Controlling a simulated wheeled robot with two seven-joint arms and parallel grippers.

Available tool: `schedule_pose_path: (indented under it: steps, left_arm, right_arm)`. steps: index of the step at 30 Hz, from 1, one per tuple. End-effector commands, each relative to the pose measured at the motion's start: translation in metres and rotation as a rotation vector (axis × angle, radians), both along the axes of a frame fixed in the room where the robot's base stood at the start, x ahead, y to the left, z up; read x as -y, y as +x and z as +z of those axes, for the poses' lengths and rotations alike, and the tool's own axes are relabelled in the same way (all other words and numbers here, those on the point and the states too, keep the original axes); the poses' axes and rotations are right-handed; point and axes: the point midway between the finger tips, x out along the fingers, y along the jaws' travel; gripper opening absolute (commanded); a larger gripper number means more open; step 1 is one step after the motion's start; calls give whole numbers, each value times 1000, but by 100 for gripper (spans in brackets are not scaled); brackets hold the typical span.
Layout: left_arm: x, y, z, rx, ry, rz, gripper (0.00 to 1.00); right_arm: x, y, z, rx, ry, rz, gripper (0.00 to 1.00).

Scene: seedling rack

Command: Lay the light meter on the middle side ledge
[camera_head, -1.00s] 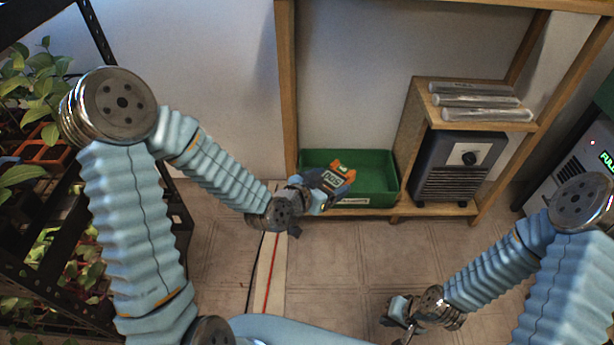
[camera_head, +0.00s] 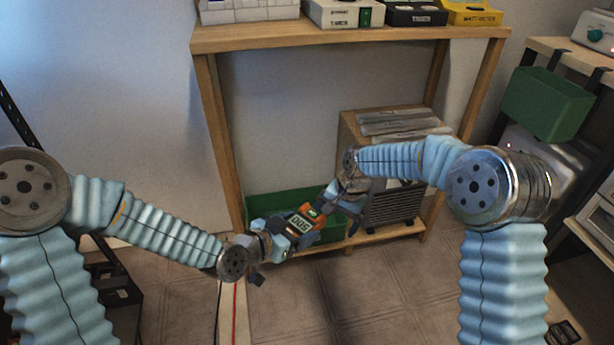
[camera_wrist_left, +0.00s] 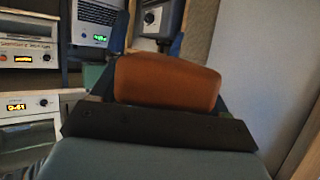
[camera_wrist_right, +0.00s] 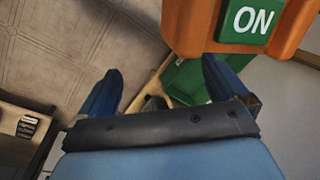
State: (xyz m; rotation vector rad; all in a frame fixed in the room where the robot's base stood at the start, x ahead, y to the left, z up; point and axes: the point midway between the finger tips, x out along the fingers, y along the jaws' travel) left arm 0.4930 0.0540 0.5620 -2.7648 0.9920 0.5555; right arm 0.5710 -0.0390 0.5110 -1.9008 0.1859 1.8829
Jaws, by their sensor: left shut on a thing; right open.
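In the left wrist view the meter's orange end (camera_wrist_left: 168,82) sits between the fingers. My right gripper (camera_head: 334,200) is open close to the meter's other end. In the right wrist view the meter's orange body with a green ON patch (camera_wrist_right: 248,20) lies beyond the open fingers (camera_wrist_right: 160,88), apart from them. I cannot tell which surface is the middle side ledge.
A wooden bench (camera_head: 290,36) with boxes and meters on top stands ahead. A rack (camera_head: 557,50) on the right carries a green bin (camera_head: 545,103) and white devices.

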Motion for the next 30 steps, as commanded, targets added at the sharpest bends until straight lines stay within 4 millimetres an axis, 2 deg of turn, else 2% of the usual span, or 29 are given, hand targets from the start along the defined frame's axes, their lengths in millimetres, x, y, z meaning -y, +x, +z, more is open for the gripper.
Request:
schedule_pose_path:
  steps: [1,3,6,9,12,14,17,30]
  left_arm:
    - [0,0,0,1,0,0,35]
    - [0,0,0,1,0,0,35]
    - [0,0,0,1,-1,0,35]
    - [0,0,0,1,0,1,35]
    - [0,0,0,1,0,1,35]
    - [0,0,0,1,0,1,35]
    - [0,0,0,1,0,1,35]
    - [0,0,1,1,0,1,35]
  right_arm:
    - [-14,6,34,2,-19,-23,100]
    - [-30,4,73,-16,-57,-67,100]
    - [-49,-7,116,-42,-113,-124,100]
    - [-61,-20,146,-59,-158,-171,100]
    - [-68,-29,164,-69,-187,-203,100]
    - [-70,-32,168,-72,-197,-215,100]
    - [-70,-34,163,-76,-205,-222,100]
    - [-71,-34,79,-77,-204,-220,100]
